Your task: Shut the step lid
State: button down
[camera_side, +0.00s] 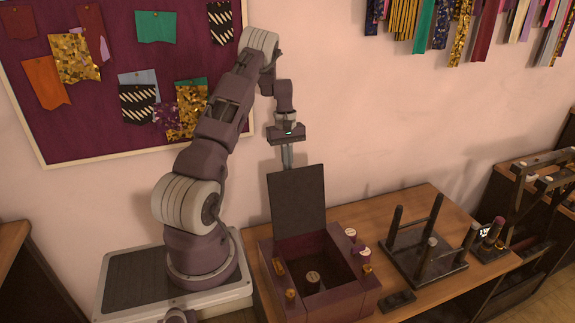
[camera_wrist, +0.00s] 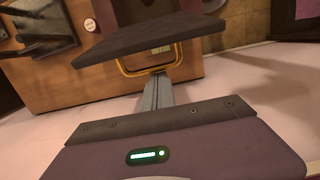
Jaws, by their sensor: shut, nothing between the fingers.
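The step lid (camera_side: 297,203) is a dark flat panel standing upright at the back edge of a purple box (camera_side: 318,296). The box is open at the top, and a small round-topped piece (camera_side: 312,281) shows inside it. My gripper (camera_side: 287,166) is shut and empty, pointing down just behind the lid's top edge; its fingertips are partly hidden by the lid. In the wrist view the lid (camera_wrist: 150,40) shows edge-on beyond my fingers (camera_wrist: 157,90), with a yellow loop (camera_wrist: 150,62) near their tips. I cannot tell whether they touch the lid.
Several small knobs (camera_side: 351,233) line the box's rims. A dark rack with upright posts (camera_side: 425,262) stands on the wooden table (camera_side: 425,200) to the right, with a small dark block (camera_side: 398,300) in front. The wall is close behind.

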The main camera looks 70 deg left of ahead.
jog(key=shift+d, duration=0.1)
notch_tip(320, 180, up, 3)
jog(key=y, duration=0.3)
send_over(295, 183)
jog(key=d, duration=0.1)
jog(key=shift+a, duration=0.1)
dwell(0.6)
